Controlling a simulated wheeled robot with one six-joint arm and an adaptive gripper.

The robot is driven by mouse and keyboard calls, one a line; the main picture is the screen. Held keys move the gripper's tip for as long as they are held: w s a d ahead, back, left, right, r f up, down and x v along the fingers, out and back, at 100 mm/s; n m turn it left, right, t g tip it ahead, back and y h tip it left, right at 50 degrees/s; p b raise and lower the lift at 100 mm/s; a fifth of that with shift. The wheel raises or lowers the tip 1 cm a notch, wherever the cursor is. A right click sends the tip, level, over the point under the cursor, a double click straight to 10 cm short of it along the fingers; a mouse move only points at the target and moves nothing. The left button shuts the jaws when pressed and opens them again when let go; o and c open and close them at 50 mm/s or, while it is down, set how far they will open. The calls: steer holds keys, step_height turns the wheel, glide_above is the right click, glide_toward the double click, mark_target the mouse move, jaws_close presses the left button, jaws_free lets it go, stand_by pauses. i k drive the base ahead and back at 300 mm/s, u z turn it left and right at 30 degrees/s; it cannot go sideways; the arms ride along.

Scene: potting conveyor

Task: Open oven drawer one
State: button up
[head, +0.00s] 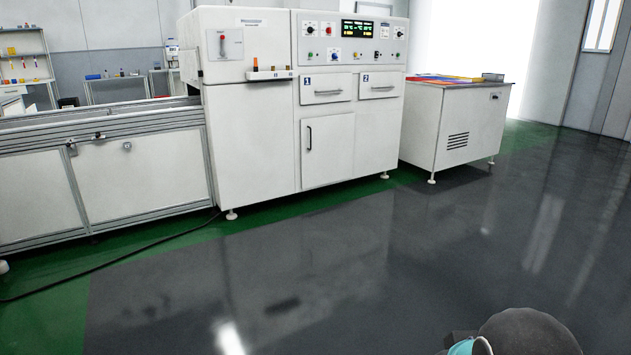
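The white oven cabinet (250,150) stands across the floor in the head view. Oven drawer one (326,84) is a white front marked with a blue "1" and a horizontal handle (328,93). It looks shut, flush with the cabinet. Drawer two (380,80), marked "2", is to its right and also looks shut. Only a dark, rounded part of my arm with a teal band shows at the bottom right, far from the drawers. My gripper is not in view.
A door with a vertical handle (309,138) is below drawer one. A control panel (353,45) is above. A conveyor (110,170) adjoins on the left, a white side cabinet (455,130) on the right. A black cable (120,265) crosses the floor at left. The grey floor (330,270) ahead is clear.

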mark_target(321, 88)
steer(key=u, duration=0.4)
steer(key=i, duration=4.05)
steer(key=z, duration=0.6)
